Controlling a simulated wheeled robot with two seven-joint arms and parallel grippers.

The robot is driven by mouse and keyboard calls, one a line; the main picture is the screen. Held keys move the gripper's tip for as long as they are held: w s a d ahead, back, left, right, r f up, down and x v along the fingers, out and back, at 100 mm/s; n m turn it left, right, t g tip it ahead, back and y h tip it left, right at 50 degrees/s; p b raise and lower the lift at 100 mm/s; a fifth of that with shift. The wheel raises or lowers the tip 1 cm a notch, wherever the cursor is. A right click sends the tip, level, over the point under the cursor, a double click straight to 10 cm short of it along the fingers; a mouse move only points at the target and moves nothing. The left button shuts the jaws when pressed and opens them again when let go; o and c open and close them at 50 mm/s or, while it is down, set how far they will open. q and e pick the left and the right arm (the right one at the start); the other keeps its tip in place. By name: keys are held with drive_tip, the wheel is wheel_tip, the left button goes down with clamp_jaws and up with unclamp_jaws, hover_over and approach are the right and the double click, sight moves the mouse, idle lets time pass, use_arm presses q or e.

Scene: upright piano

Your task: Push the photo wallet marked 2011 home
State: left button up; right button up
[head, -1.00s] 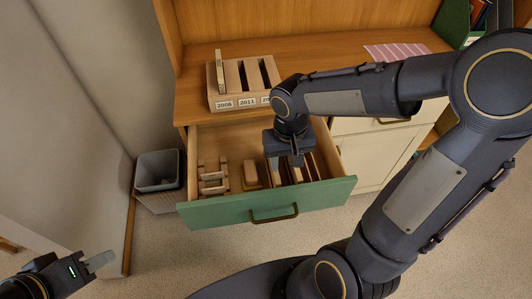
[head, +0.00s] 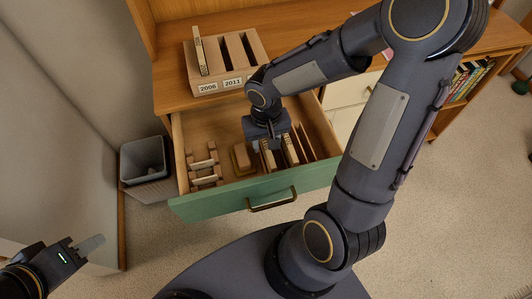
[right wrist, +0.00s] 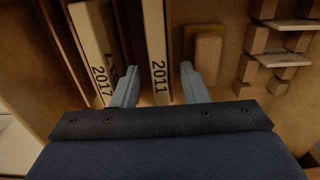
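The 2011 photo wallet (right wrist: 155,50), cream with black figures, stands on edge in the open drawer. My right gripper (head: 268,145) reaches down into the drawer. In the right wrist view its fingers (right wrist: 159,85) are apart, one on each side of the 2011 wallet, with a gap showing on both sides. The 2017 wallet (right wrist: 92,45) stands to the left there. A slotted wooden rack (head: 249,49) on the desk has labels 2006 and 2011; a wallet (head: 199,50) stands in its leftmost slot. My left gripper (head: 88,246) is at the lower left, away from everything; its opening is unclear.
The green-fronted drawer (head: 222,206) is pulled out, its walls around my right gripper. Inside are a rounded wooden block (head: 241,158) and small notched racks (head: 204,166). A grey bin (head: 143,159) stands left of the drawer.

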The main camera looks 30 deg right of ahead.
clamp_jaws()
idle(0.5)
